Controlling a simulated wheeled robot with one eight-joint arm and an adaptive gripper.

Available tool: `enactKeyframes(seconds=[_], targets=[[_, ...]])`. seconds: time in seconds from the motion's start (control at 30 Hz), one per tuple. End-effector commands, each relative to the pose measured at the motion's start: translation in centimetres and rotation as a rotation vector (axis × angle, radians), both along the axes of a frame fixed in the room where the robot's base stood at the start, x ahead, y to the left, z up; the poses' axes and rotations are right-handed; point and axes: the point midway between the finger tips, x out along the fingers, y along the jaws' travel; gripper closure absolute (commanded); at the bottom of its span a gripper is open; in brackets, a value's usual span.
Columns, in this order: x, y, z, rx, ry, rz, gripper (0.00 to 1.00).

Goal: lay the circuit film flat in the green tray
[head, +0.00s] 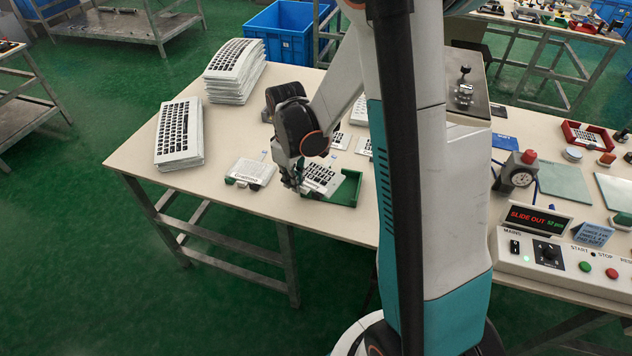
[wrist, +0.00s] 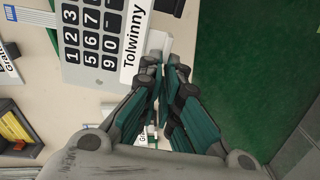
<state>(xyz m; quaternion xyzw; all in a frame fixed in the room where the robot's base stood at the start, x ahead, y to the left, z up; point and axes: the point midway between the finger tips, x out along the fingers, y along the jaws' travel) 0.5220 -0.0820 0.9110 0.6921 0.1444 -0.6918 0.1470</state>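The circuit film (head: 320,177) is a white sheet with dark keys and a printed label. It overlaps the left part of the green tray (head: 345,200) in the head view; whether it touches the tray I cannot tell. In the wrist view the film (wrist: 95,35) shows digits and the label "Tolwinny". My gripper (head: 295,183) is at the film's label end, left of the tray. Its fingers (wrist: 163,66) are nearly together on a white edge by the label, apparently the film's. The exact contact is partly hidden.
Keyboard stacks (head: 180,133) stand at the table's left. A white labelled pad (head: 250,172) lies left of my gripper. Other films (head: 341,140) lie behind. A dial gauge (head: 517,172) and control box (head: 560,260) stand to the right. The table's front edge is close.

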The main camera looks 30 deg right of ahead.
Motion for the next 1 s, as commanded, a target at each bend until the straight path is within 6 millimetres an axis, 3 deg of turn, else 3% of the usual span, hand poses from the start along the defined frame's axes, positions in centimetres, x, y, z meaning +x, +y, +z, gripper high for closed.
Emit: enactKeyframes(seconds=[0.13,0.33,1.0], targets=[[-1.2,-3.3,-0.9,-0.001,0.0,0.155,1.0],[-2.3,-5.5,-1.2,-0.003,0.0,0.293,1.0],[-2.5,-6.0,-1.7,-0.003,0.0,0.328,1.0]])
